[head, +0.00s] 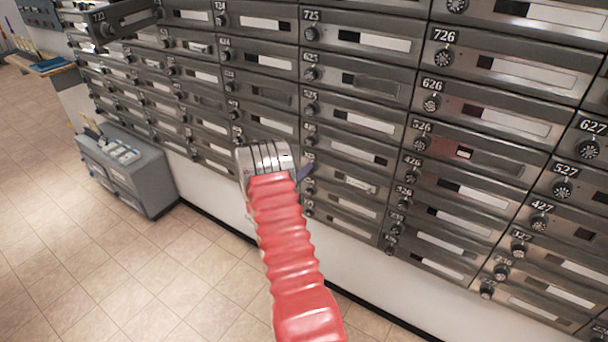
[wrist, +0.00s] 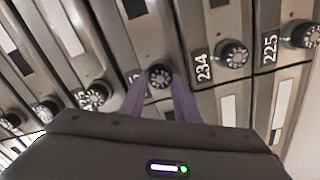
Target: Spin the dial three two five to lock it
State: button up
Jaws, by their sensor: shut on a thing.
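In the wrist view, the two purple fingers of my gripper (wrist: 160,88) are closed around a small black dial (wrist: 160,75) with white marks. The number plate beside this dial is mostly hidden by a finger, so I cannot read it, nor the dial's setting. In the head view, my gripper (head: 304,170) reaches the mailbox front low in the column under 725, at the end of the red sleeved arm. One purple finger shows there; the gripped dial is largely hidden. The box door around the dial looks flush with its neighbours.
Neighbouring dials marked 234 (wrist: 232,54) and 225 (wrist: 300,34) sit close to the right of the fingers in the wrist view. A grey cabinet (head: 125,168) stands on the floor at left. The tiled floor (head: 90,260) is clear.

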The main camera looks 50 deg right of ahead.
jog(key=m, duration=1)
jog(key=shift+s+f+m, duration=0.3)
jog(key=shift+f, duration=0.1)
jog(key=o, duration=1)
jog(key=shift+w+r, duration=0.15)
jog(key=shift+r, duration=0.1)
jog(key=shift+o, duration=0.2)
jog(key=shift+a, duration=0.15)
jog(key=s+a, duration=0.1)
jog(key=a, duration=1.2)
jog(key=shift+a, duration=0.25)
